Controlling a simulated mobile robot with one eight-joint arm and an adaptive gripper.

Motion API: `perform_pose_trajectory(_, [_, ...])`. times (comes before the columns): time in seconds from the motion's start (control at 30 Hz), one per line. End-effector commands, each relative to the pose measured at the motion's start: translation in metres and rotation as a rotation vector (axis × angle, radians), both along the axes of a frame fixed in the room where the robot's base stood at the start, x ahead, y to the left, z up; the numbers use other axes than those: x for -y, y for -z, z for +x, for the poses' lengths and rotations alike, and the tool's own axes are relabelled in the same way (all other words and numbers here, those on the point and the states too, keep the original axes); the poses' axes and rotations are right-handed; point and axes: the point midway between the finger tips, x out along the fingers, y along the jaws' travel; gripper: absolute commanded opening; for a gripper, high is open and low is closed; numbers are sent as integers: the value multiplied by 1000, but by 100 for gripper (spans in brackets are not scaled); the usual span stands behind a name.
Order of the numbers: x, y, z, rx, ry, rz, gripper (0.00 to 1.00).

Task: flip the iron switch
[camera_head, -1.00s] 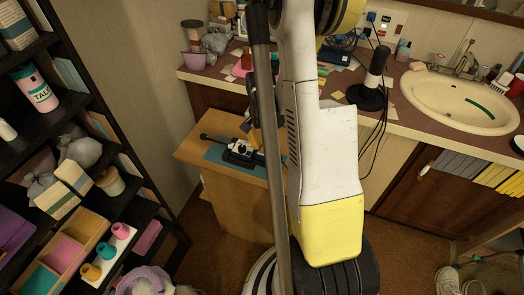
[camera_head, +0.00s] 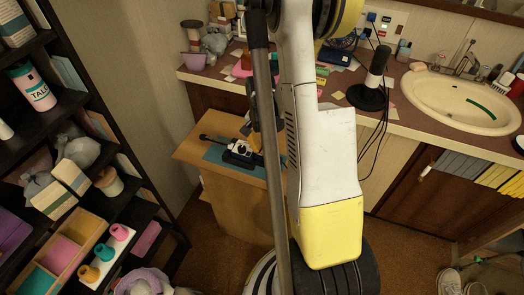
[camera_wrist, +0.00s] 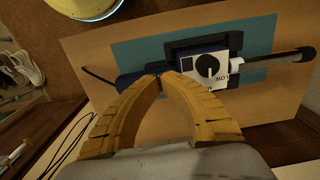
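The iron (camera_head: 240,152) lies on a teal mat (camera_head: 216,155) on the small wooden stand (camera_head: 220,180). In the wrist view the iron shows a white panel (camera_wrist: 222,80) with a round black dial (camera_wrist: 207,66) and lettering that reads LOW upside down. Its dark barrel (camera_wrist: 285,57) points right. My gripper (camera_wrist: 165,77) has its two yellow fingers brought together at the tips, with nothing visible between them. The tips are beside the dark left end of the iron, left of the dial. I cannot tell whether they touch it. In the head view my arm and a pole partly hide the gripper.
A dark shelf unit (camera_head: 120,140) with bottles and trays stands at the left. The sink counter (camera_head: 400,120) runs behind and right, with a black microphone-like stand (camera_head: 368,95) and hanging cables. Carpet (camera_head: 210,250) shows in front of the wooden stand.

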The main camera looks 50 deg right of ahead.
Motion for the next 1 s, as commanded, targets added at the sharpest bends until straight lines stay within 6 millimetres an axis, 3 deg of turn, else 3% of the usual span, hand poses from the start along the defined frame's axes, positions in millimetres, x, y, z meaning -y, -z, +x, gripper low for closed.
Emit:
perform_pose_trajectory(0.67, [0,9,0,0,0,0,0])
perform_pose_trajectory(1.0, [0,-15,0,0,0,0,0])
